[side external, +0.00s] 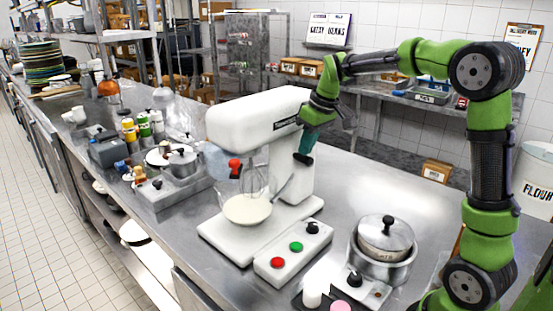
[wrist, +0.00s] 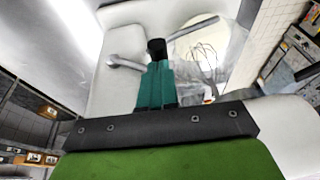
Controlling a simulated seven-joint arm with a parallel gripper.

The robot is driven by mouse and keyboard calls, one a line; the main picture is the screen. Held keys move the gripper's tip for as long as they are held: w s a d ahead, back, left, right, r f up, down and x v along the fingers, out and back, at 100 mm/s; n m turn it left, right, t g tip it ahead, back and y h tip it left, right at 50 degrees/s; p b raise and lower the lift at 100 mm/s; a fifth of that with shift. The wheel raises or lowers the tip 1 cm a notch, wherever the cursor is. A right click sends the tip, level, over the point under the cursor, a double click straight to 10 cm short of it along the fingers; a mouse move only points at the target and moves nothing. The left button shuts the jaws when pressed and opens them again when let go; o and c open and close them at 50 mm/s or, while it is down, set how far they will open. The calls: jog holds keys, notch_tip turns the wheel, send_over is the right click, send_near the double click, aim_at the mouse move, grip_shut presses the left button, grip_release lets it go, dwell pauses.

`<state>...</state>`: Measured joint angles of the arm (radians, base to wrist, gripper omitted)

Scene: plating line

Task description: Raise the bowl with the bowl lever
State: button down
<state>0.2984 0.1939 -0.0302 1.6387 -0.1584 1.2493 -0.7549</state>
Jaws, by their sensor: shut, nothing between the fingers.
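The white stand mixer (side external: 255,115) stands on the steel counter, its wire whisk (side external: 255,181) hanging down into the bowl (side external: 247,210), which holds something cream-coloured. The bowl also shows in the wrist view (wrist: 188,45). A grey metal rod (side external: 281,187), apparently the bowl lever, slants up beside the bowl. In the wrist view, grey rod parts (wrist: 126,63) show on both sides of my fingertips, and the fingers hide the middle. My gripper (side external: 304,158), with teal fingers and black tips, is shut and empty beside the mixer column. I cannot tell whether it touches the rod.
A control box (side external: 293,255) with red, green and black knobs sits in front of the mixer. A lidded pot (side external: 384,245) stands to its right. Left of the mixer are a small hob with pans (side external: 178,175) and several bottles. The counter behind the pot is clear.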

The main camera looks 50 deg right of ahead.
jog(key=shift+a, duration=0.1)
jog(key=shift+a+f+n+h, duration=0.15)
jog(key=shift+a+f+h, duration=0.75)
jog(key=shift+f, duration=1.5)
jog(key=shift+a+f+n+h, duration=0.2)
jog(key=shift+a+f+h, duration=0.25)
jog(key=shift+f+h, duration=1.5)
jog(key=shift+a+f+n+h, duration=0.15)
jog(key=shift+a+f+h, duration=0.5)
jog(key=shift+f, duration=2.2)
jog(key=v, duration=1.6)
jog(key=shift+s+a+r, duration=0.25)
jog(key=shift+s, duration=0.05)
